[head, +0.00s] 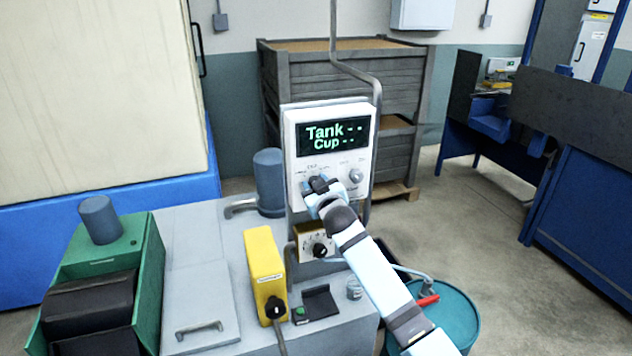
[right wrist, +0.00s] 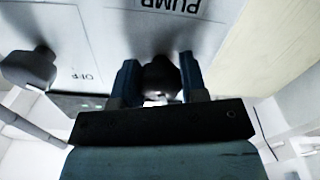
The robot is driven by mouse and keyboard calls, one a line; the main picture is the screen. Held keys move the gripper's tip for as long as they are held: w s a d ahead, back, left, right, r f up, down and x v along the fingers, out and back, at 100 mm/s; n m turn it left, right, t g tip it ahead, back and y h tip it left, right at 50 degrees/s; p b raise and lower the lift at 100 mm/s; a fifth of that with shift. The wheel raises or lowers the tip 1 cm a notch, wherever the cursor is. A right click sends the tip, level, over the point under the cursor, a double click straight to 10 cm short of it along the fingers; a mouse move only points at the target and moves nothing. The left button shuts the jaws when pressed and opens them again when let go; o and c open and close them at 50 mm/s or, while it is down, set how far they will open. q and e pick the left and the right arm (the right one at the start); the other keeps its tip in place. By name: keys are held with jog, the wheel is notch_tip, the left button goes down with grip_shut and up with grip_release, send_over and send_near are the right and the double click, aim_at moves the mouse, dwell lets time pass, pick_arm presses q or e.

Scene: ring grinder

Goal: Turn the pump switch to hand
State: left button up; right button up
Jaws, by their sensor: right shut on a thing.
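The white control panel (head: 291,155) stands upright on a post, with a dark display (head: 333,133) reading "Tank" and "Cup" in green. My right gripper (head: 317,184) is at the panel's lower left and is shut on a dark knob, the pump switch (right wrist: 160,75). In the right wrist view, the gripper's two blue fingers (right wrist: 157,80) sit on either side of this knob, near an upside-down "PUMP" label. The knob's pointing direction and its position marks are hidden. My left gripper is not in view.
A second knob (head: 355,176) is on the panel's right; it also shows in the right wrist view (right wrist: 30,68) near "OFF". Below are a small beige box (head: 303,241) with a black knob, a yellow box (head: 262,258) and a teal drum (head: 460,305). Grey crates (head: 405,85) stand behind.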

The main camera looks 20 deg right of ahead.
jog(key=n+p, duration=0.1)
jog(key=n, duration=0.2)
jog(key=shift+n, duration=0.4)
jog(key=shift+d+n+p, duration=0.1)
jog(key=shift+n+p, duration=0.5)
jog(key=shift+n, duration=1.2)
jog(key=o, duration=0.9)
jog(key=shift+s, duration=0.1)
jog(key=s, duration=0.4)
jog(key=s+b, duration=0.1)
jog(key=s, duration=0.8)
jog(key=shift+s+d, duration=0.25)
jog(key=shift+s, duration=0.05)
